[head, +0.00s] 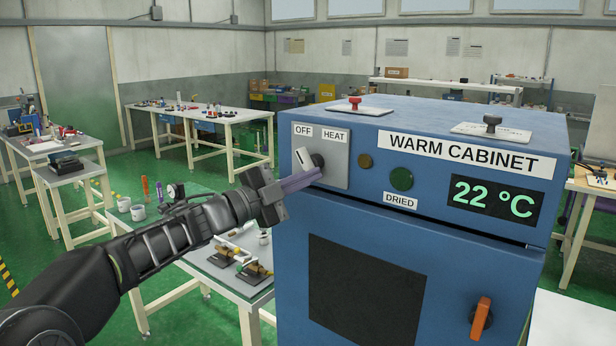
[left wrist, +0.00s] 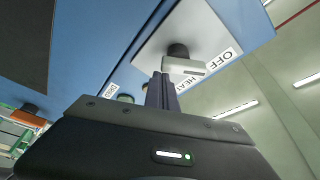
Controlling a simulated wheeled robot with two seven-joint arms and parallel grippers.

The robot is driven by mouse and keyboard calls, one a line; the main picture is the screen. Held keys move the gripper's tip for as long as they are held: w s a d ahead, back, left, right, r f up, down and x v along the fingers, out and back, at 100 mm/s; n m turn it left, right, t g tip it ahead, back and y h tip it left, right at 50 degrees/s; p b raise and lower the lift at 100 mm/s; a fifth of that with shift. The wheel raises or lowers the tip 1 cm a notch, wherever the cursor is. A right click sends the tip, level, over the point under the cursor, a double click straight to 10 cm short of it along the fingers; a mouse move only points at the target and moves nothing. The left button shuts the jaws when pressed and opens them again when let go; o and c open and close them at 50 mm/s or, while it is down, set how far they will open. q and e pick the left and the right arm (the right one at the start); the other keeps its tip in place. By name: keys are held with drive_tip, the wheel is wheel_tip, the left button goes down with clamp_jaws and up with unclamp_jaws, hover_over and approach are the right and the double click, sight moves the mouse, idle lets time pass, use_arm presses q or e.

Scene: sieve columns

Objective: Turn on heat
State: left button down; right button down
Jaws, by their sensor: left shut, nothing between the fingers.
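The blue warm cabinet (head: 470,250) fills the right half of the head view. Its grey switch plate (head: 330,183) carries the labels OFF (head: 303,131) and HEAT (head: 335,135). A dark knob (head: 318,161) with a pale pointer bar (head: 303,157) sits below them; the bar leans up and left, toward the OFF side. The knob also shows in the left wrist view (left wrist: 178,50). My left gripper (head: 318,174) is shut and empty, its fingertips right at the knob's lower side. I cannot tell whether they touch it. My right gripper is out of view.
The display (head: 493,203) reads 22 °C. A green DRIED lamp (head: 401,180) and a dark amber lamp (head: 365,161) sit right of the plate. An orange door handle (head: 480,318) is lower right. A white bench (head: 225,270) with small parts stands left, below my arm.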

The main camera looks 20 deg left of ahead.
use_arm(q)
drive_tip(key=shift+a+f+m, duration=0.1)
drive_tip(key=shift+m, duration=0.2)
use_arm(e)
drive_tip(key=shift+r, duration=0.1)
use_arm(q)
drive_tip(key=m+g+p, duration=0.1)
drive_tip(key=m, duration=0.2)
drive_tip(key=a+f+m+y+p, duration=0.1)
drive_tip(key=m+p, duration=0.1)
drive_tip(key=m, duration=0.1)
drive_tip(key=m+g+y+p, duration=0.1)
drive_tip(key=m, duration=0.2)
drive_tip(key=shift+w+a+f+m+g, duration=0.15)
drive_tip(key=shift+w+a+m+g, duration=0.15)
drive_tip(key=shift+w+a, duration=0.05)
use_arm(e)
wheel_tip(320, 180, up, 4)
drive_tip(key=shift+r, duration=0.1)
use_arm(q)
drive_tip(key=shift+d, duration=0.1)
